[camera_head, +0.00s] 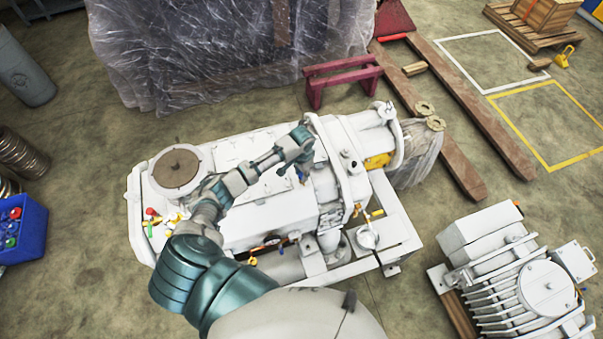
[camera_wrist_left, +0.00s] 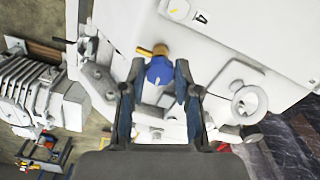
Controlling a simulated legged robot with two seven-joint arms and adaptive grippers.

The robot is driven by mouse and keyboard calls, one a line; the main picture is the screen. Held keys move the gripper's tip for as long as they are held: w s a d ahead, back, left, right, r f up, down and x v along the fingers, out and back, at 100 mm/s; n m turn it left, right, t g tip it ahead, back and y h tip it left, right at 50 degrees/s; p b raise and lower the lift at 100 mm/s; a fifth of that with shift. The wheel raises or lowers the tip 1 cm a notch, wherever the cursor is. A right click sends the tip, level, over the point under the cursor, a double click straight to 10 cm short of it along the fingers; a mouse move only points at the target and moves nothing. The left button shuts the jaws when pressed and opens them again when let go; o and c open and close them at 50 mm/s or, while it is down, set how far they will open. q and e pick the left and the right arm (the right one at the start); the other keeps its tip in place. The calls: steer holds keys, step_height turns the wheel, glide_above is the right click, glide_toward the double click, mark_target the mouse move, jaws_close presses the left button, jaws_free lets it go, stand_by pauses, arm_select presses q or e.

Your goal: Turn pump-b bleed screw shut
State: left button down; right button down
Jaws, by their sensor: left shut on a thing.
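In the left wrist view the blue knob of a bleed screw (camera_wrist_left: 160,71) sits on a brass fitting (camera_wrist_left: 147,52) on the white pump body (camera_wrist_left: 225,45). My left gripper (camera_wrist_left: 160,72) has one finger on each side of the blue knob and is shut on it. The knob's turn angle cannot be told. My right gripper is not in view.
A blue bin (camera_head: 24,228) stands at the left, and a second white machine (camera_head: 505,270) at the lower right.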

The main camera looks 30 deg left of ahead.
arm_select(q)
steer(key=shift+w+r+m, duration=0.2)
steer(key=shift+w+m, duration=0.05)
steer(key=shift+m, duration=0.35)
steer(key=c, duration=1.1)
jaws_free()
steer(key=shift+o, duration=1.4)
steer(key=shift+f, duration=0.1)
steer(key=shift+w+f, duration=0.1)
steer(key=shift+f, duration=0.05)
step_height(320, 180, up, 12)
steer(key=shift+f, duration=0.1)
